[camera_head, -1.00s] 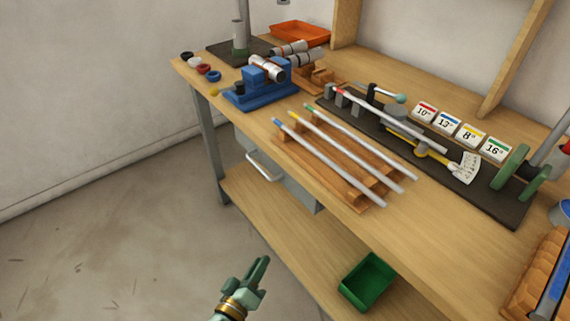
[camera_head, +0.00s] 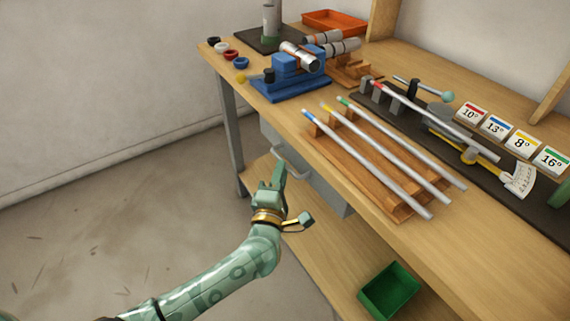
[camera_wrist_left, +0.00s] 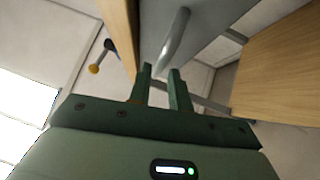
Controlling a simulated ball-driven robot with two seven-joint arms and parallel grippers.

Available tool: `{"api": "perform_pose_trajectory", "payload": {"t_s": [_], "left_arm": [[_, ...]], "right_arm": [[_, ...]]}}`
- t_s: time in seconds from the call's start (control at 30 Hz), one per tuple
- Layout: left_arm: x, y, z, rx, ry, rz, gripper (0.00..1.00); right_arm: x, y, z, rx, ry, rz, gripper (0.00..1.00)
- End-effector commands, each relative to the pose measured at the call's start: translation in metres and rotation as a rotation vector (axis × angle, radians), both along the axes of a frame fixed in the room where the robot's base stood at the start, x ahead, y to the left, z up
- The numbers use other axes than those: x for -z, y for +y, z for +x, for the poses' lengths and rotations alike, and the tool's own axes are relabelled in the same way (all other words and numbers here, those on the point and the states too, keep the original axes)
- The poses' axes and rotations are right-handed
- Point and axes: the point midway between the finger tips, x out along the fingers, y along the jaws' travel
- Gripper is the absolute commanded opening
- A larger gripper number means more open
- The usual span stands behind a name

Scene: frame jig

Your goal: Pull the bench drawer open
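The grey bench drawer (camera_head: 328,192) hangs under the bench top near its left end and looks shut. Its pale bar handle (camera_head: 284,160) is partly hidden behind my left gripper (camera_head: 273,178), which is just in front of the drawer. In the left wrist view, the handle (camera_wrist_left: 174,40) stands out from the grey drawer front (camera_wrist_left: 215,18). The fingers of my left gripper (camera_wrist_left: 160,74) are apart there, with the handle's near end showing between or just past the tips. I cannot tell whether they touch. My right gripper is in neither view.
The wooden bench top (camera_head: 300,130) carries a rod rack (camera_head: 350,165), a blue vise (camera_head: 290,80) and numbered cards (camera_head: 495,128). A green bin (camera_head: 388,290) sits on the lower shelf. The floor (camera_head: 100,230) left of the bench is clear.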

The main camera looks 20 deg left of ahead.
Motion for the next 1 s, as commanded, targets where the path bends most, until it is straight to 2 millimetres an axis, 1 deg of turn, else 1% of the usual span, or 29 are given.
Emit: {"api": "perform_pose_trajectory", "payload": {"t_s": [0.03,0.1,0.2,0.3,0.57,0.6,0.63,0.67,0.87,1.0], "left_arm": [[0.001,0.001,0.010,0.000,0.000,-0.001,0.20],[0.000,0.002,0.020,-0.001,0.001,-0.001,0.20],[-0.002,0.004,0.031,0.000,0.001,0.000,0.20],[-0.004,0.004,0.036,0.001,0.001,0.001,0.20],[-0.005,0.005,0.038,0.000,0.000,0.000,0.20],[-0.005,0.005,0.038,0.000,0.000,0.000,0.14],[-0.005,0.005,0.038,0.000,0.000,0.000,0.06],[-0.005,0.005,0.038,0.000,0.000,0.000,0.00],[-0.005,0.005,0.037,0.000,0.001,0.000,0.00],[-0.006,0.009,0.032,0.000,0.001,0.001,0.00]], "right_arm": [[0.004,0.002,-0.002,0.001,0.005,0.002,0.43],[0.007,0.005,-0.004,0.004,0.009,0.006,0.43],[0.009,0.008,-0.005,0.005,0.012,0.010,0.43],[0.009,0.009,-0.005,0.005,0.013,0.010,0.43],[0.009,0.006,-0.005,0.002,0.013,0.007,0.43],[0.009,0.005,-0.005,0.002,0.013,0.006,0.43],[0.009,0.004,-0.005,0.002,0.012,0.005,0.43],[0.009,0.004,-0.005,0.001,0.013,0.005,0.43],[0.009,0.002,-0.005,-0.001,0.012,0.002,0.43],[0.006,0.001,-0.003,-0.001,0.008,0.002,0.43]]}}
